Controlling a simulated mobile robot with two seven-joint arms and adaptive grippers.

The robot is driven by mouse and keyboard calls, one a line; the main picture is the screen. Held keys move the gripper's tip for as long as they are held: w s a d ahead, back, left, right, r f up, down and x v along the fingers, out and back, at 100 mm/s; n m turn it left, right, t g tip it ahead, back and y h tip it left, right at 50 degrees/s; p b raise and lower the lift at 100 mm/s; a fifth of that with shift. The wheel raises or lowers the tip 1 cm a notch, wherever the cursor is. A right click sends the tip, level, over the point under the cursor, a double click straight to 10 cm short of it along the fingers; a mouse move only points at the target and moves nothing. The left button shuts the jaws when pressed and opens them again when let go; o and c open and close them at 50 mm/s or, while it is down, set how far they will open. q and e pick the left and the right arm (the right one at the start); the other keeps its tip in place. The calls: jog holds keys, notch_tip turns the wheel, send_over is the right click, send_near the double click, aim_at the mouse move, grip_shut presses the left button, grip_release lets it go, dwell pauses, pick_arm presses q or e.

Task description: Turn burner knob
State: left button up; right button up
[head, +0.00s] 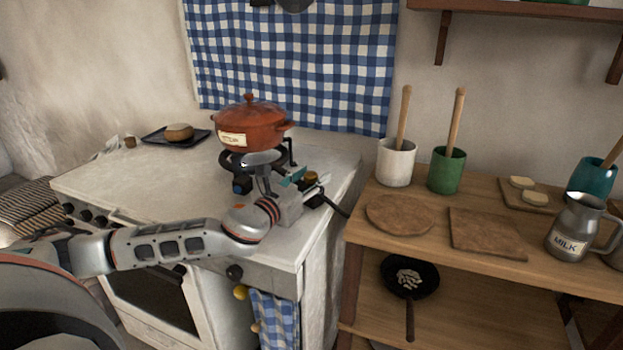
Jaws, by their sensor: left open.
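A camping-style burner (235,163) stands on the white stove top, under an orange-red lidded pot (249,125) with a paper label. A small blue part (240,186) shows low on the burner's front; I cannot tell whether it is a knob. Several dark knobs (86,213) sit on the stove's front at the left, and another dark knob (234,272) sits near its right corner. My left gripper (305,184) is open over the right part of the stove top, just right of the burner. A small brass-coloured piece (311,176) shows beside its fingers. My wrist hides part of the burner. My right gripper is out of view.
A dark tray (176,137) with a round loaf lies at the back left. Right of the stove, a wooden shelf (380,227) holds a white crock (396,162), a green crock (446,170), boards and a milk jug (577,226).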

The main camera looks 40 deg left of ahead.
pick_arm(q)
jog(key=c, duration=1.1)
jog(key=shift+r, duration=0.1)
